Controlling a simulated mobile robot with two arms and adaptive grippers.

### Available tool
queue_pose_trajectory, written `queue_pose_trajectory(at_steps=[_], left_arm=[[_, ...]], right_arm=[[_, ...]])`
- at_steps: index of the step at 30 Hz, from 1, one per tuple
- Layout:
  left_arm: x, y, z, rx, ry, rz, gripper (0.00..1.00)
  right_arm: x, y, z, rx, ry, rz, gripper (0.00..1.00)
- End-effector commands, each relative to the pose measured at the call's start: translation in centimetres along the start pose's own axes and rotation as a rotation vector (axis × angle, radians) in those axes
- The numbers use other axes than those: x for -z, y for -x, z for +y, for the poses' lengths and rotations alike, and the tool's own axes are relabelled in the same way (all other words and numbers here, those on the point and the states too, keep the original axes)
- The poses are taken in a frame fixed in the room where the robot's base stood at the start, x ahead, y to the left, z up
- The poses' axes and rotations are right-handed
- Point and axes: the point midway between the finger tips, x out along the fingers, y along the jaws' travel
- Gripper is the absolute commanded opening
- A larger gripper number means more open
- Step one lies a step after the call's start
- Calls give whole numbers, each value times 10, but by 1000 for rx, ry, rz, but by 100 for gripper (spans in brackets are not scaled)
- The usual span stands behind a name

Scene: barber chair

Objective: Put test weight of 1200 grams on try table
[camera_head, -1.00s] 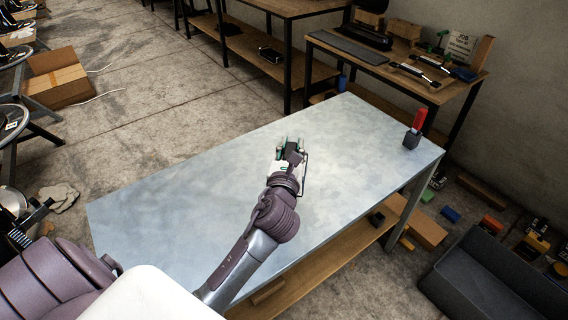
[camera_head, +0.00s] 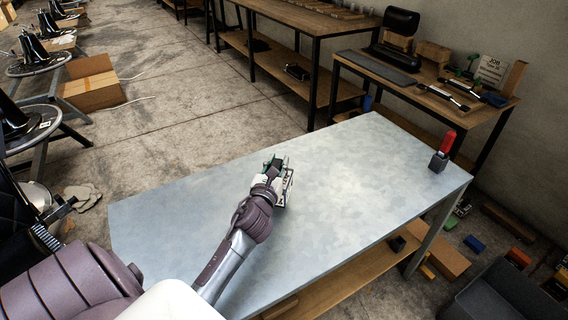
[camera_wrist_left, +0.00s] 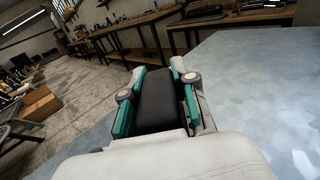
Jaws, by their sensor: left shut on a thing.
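My left gripper (camera_head: 275,166) is over the middle of a long table with a pale grey metal top (camera_head: 340,190). It is shut on a dark, block-shaped thing (camera_wrist_left: 158,100), seen between its green-padded fingers in the left wrist view. No marking on the block can be read, so I cannot tell its weight. The gripper hides most of it in the head view. A dark grey block with an upright red handle (camera_head: 446,142) stands at the table's right end, apart from the gripper. My right gripper is not in view.
The rest of the grey tabletop is clear. A wooden workbench (camera_head: 400,88) with tools and a sign stands beyond it. Cardboard boxes (camera_head: 92,88) lie on the floor at left. Loose coloured blocks and a dark grey box (camera_head: 490,300) are at lower right.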

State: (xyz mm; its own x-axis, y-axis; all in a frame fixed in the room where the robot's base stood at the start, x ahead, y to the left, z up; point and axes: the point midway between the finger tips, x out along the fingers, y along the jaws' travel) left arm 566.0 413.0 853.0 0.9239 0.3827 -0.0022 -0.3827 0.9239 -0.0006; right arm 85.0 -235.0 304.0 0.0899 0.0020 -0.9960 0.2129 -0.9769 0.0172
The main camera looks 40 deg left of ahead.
Motion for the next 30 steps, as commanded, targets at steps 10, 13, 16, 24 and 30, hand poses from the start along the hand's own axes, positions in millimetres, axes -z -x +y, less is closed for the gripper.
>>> queue_pose_trajectory(at_steps=[10, 13, 16, 24, 30], left_arm=[[33, 0, -2, 2, 2, -7, 0], [33, 0, -1, 3, 1, -7, 0], [34, 0, -1, 2, 1, -6, 0], [38, 1, -1, 0, 0, 4, 53], [38, 1, -1, 0, 0, 4, 53]], right_arm=[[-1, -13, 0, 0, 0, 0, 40], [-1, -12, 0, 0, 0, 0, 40], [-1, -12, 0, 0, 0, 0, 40], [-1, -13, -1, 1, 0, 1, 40], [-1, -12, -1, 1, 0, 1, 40]])
